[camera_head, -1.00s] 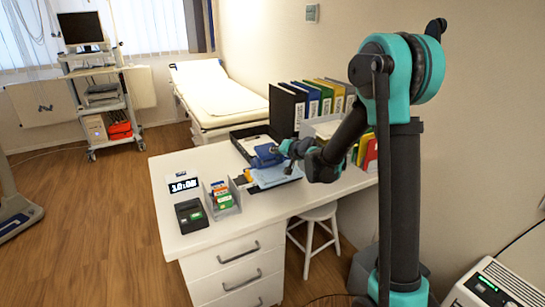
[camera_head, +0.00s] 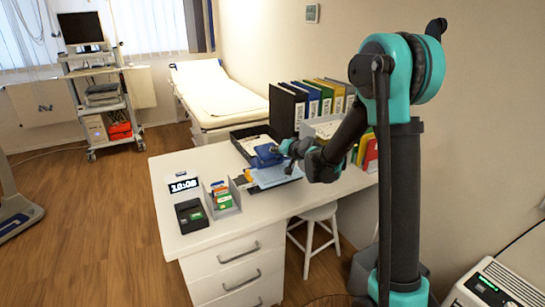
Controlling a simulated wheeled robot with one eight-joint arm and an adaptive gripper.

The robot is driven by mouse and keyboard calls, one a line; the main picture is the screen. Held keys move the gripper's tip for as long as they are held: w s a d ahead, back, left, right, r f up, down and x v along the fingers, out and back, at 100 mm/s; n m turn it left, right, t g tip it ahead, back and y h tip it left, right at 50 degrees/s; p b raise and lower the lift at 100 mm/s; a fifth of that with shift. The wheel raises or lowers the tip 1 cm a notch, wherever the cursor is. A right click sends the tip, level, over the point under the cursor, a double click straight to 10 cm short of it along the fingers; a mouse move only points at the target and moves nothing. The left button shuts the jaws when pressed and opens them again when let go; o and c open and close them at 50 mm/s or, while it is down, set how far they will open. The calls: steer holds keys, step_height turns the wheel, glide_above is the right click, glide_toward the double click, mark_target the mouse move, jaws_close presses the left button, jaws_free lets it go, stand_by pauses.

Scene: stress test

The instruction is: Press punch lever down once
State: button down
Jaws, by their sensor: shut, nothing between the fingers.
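The blue punch (camera_head: 267,156) stands on the white desk (camera_head: 188,160), at the front edge of a black tray. A light blue sheet (camera_head: 275,176) lies in front of it. My gripper (camera_head: 285,149) is at the right side of the punch, by its upper part, and seems to touch it or nearly so. The gripper is small in this view and its fingers are partly lost against the punch, but they look closed with nothing between them. I cannot tell how far down the lever is.
Behind the punch is a black tray (camera_head: 246,138) with papers. A row of binders (camera_head: 287,108) stands at the back. A card holder (camera_head: 222,196), a black box (camera_head: 191,215) and a digital clock (camera_head: 184,185) are at the desk's left. A white stool (camera_head: 316,214) stands in front.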

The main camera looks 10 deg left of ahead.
steer(key=shift+f, duration=0.1)
steer(key=shift+w+a+f, duration=0.1)
steer(key=shift+w+f, duration=0.05)
steer(key=shift+f, duration=0.15)
steer(key=shift+w+a+f, duration=0.1)
steer(key=shift+a+f, duration=0.15)
steer(key=shift+f, duration=0.45)
stand_by(1.4)
steer(key=shift+r, duration=0.25)
stand_by(0.4)
steer(key=shift+r, duration=0.4)
steer(key=shift+d+r, duration=0.2)
steer(key=shift+r, duration=0.1)
